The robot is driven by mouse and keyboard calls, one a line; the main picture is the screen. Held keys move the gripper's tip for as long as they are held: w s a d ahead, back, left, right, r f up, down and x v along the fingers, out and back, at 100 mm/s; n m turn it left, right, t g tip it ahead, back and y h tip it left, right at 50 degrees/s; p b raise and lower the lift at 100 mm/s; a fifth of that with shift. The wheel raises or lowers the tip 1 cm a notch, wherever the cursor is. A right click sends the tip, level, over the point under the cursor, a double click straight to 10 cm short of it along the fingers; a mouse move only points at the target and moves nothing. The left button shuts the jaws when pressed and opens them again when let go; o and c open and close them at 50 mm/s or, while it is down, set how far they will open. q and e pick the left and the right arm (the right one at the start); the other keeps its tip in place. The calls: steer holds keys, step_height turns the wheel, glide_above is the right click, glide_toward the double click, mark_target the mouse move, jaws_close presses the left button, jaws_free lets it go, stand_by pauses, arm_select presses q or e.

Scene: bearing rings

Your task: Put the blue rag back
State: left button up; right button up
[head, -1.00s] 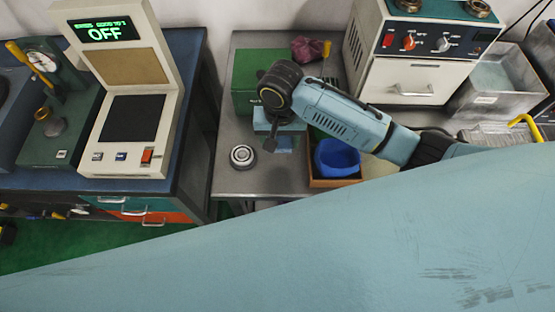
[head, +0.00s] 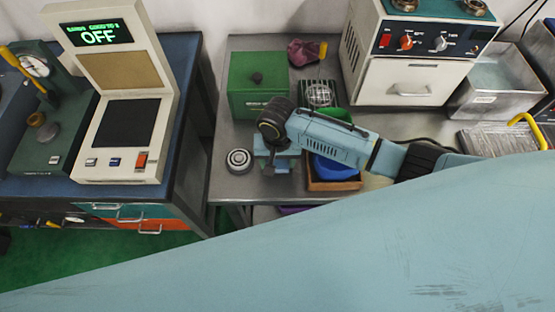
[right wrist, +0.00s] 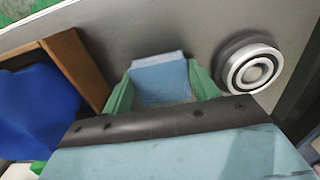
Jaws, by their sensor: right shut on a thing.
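My right gripper (head: 277,163) is over the front part of the grey bench, between a round silver-and-black puck (head: 238,161) and a wooden tray (head: 333,184). In the right wrist view its green fingers (right wrist: 160,92) are shut on a light blue, square, folded rag (right wrist: 158,78). I cannot tell whether the rag touches the bench top. A darker blue crumpled thing (right wrist: 38,108) lies in the wooden tray (right wrist: 76,68); it also shows in the head view (head: 333,170), partly behind my right arm. My left gripper is out of view.
A white oven-like unit (head: 410,80) stands at right. Bare bench top surrounds the puck.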

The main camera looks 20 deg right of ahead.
mark_target(277, 163)
steer(key=o, duration=0.9)
steer(key=shift+f, duration=0.1)
step_height(277, 163, up, 12)
steer(key=shift+r+p, duration=0.2)
steer(key=shift+p, duration=0.95)
